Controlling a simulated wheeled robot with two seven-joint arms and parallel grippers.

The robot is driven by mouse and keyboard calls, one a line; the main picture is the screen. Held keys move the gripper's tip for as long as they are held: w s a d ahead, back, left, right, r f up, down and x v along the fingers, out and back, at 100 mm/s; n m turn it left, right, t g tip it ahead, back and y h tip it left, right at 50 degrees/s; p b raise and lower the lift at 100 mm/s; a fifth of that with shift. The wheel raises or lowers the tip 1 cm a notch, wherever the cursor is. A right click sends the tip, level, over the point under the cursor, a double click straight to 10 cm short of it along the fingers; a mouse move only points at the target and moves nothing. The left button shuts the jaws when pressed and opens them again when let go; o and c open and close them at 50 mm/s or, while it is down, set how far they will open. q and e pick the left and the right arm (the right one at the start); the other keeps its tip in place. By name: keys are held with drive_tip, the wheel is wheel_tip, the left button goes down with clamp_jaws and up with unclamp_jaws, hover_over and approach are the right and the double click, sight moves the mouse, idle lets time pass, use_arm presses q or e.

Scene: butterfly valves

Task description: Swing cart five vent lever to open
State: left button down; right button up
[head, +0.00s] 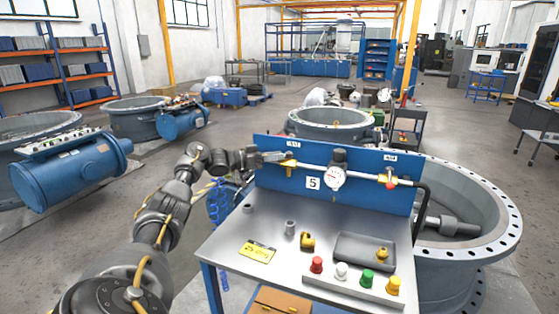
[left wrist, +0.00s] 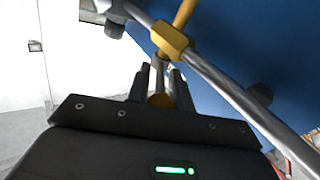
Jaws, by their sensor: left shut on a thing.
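Cart five (head: 313,183) carries its number on a blue back panel (head: 270,185). A silver pipe runs across that panel. A yellow valve fitting sits at the pipe's left end in the head view, and the same fitting (left wrist: 170,40) is clear in the left wrist view. A thin lever (left wrist: 160,67) comes from the fitting toward my gripper, with a yellow rounded end (left wrist: 161,100). My left gripper (head: 270,157), also in the left wrist view (left wrist: 160,82), is shut on this lever. The small panel labels are too small to read. My right gripper is not in view.
A gauge (head: 335,177) and a red-marked valve (head: 389,182) sit farther right on the pipe. The cart's tabletop (head: 225,235) holds a yellow tag, small fittings, a dark tray (head: 350,247) and several coloured buttons. A large flanged ring (head: 490,240) stands behind right.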

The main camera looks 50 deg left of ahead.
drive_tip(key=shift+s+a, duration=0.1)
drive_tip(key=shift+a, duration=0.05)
use_arm(q)
drive_tip(key=c, duration=1.5)
unclamp_jaws()
drive_tip(key=shift+w, duration=0.1)
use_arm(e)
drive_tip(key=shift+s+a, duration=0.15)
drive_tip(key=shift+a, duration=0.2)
